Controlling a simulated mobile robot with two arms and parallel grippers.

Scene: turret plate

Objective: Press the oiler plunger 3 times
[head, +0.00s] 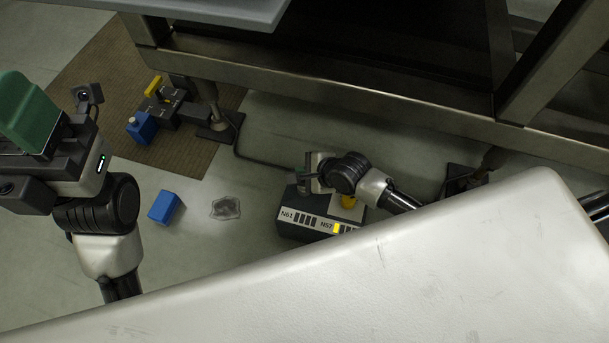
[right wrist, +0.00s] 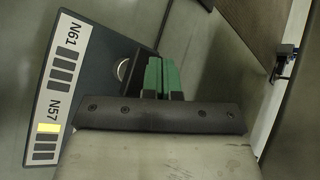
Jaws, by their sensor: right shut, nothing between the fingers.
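A dark box (head: 290,229) with a white label strip reading N61 and N57 stands on the floor; it also shows in the right wrist view (right wrist: 117,48). A yellow part (head: 348,202) on its top is partly hidden by my right arm. A round metal piece (right wrist: 122,68) sits on the box's top face, beside my right fingers. I cannot tell which part is the oiler plunger. My right gripper (head: 303,182) is over the box's back left part, its green fingers (right wrist: 161,76) shut and empty; contact is unclear. My left gripper (head: 28,110) is raised at the left.
A blue block (head: 164,207) and a grey crumpled patch (head: 226,208) lie left of the box. A brown mat (head: 192,157) holds a dark device with blue (head: 142,129) and yellow parts. A metal frame beam (head: 350,95) runs behind the box. My white body covers the front.

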